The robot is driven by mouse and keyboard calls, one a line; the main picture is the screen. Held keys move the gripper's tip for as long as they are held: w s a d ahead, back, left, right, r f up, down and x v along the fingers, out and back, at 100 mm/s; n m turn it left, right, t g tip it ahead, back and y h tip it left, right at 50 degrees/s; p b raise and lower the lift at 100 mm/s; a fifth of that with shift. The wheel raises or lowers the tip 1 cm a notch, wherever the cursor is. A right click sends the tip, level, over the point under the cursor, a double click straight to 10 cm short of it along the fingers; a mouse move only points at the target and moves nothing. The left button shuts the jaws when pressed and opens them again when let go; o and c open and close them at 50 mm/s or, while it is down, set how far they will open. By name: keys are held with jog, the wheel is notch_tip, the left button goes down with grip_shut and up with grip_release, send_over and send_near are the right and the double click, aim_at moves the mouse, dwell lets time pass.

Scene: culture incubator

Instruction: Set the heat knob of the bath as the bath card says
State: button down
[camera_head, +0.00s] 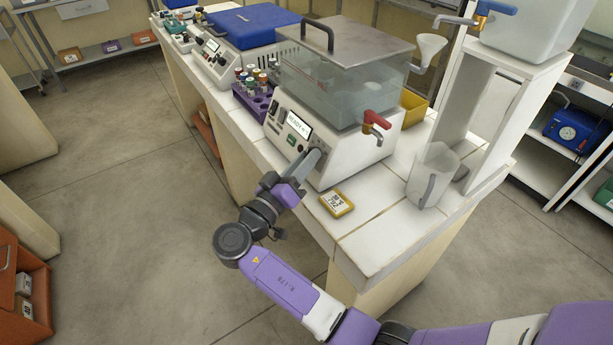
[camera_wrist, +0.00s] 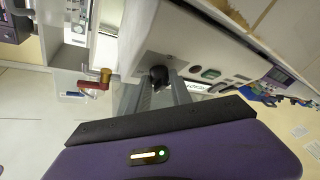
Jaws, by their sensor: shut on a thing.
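The bath (camera_head: 330,140) is a white box with a clear tank and a grey metal lid, standing on the bench. Its front panel has a small lit display (camera_head: 299,126), too small to read. My gripper (camera_head: 314,160) is at the lower right of that panel. In the wrist view its grey fingers reach the black heat knob (camera_wrist: 158,76) and are shut on it. In the head view the fingers hide the knob, and its pointer setting cannot be read. A yellow-edged card (camera_head: 337,203) lies on the bench in front of the bath; its marks are too small to read.
A red-handled tap (camera_head: 376,122) sticks out of the bath's right side. A clear jug (camera_head: 432,175) stands to the right by a white stand (camera_head: 497,120). A purple rack of vials (camera_head: 256,90) stands left of the bath. The bench's front corner is clear.

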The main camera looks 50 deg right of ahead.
jog(key=shift+w+f+m+g+h+b, duration=0.1)
jog(key=shift+f+m+g+h+b, duration=0.15)
jog(key=shift+m+g+b, duration=1.1)
jog(key=shift+w+f+m+g+h+b, duration=0.2)
jog(key=shift+m+b, duration=0.45)
jog(key=shift+b, duration=1.6)
jog(key=shift+r+m+g+b, duration=0.15)
jog(key=shift+m+g+b, duration=0.2)
jog(key=shift+m+b, duration=0.6)
jog(key=shift+r+b, duration=0.2)
jog(key=shift+b, duration=0.55)
jog(key=c, duration=1.2)
grip_release()
jog(key=shift+o, duration=0.2)
jog(key=shift+a, duration=0.15)
jog(key=v, duration=0.7)
jog(key=shift+a+b, duration=0.3)
jog(key=shift+b, duration=0.1)
jog(key=shift+w+f, duration=0.1)
jog(key=shift+f, duration=0.05)
